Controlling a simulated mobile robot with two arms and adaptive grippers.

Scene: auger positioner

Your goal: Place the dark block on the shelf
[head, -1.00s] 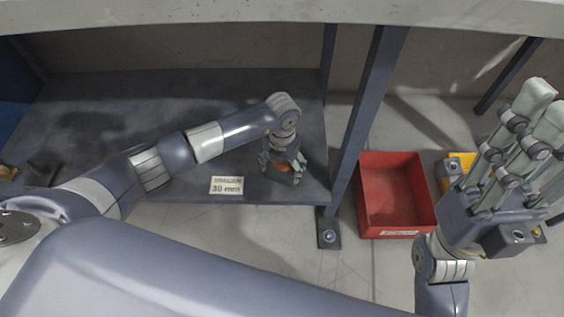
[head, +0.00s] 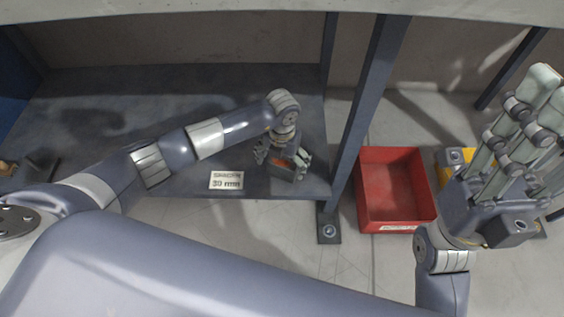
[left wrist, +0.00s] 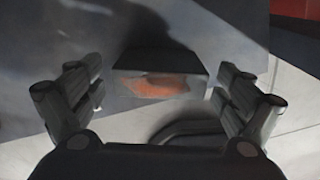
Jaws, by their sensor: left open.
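The dark block (head: 281,174) with an orange patch sits on the grey shelf (head: 225,112), near its front right corner. In the left wrist view the block (left wrist: 160,72) lies between the spread fingers, with a gap on each side. My left gripper (head: 283,160) is open over the block and partly hides it in the head view; its fingers also show in the left wrist view (left wrist: 158,100). My right gripper (head: 520,115) is raised at the right, away from the shelf, fingers pointing up; whether it is open is unclear.
A white label reading "SPACER 30 mm" (head: 227,180) is on the shelf's front edge. A dark upright post (head: 366,110) stands right of the block. A red bin (head: 395,190) is on the floor beyond it, with a yellow object (head: 455,160) beside it.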

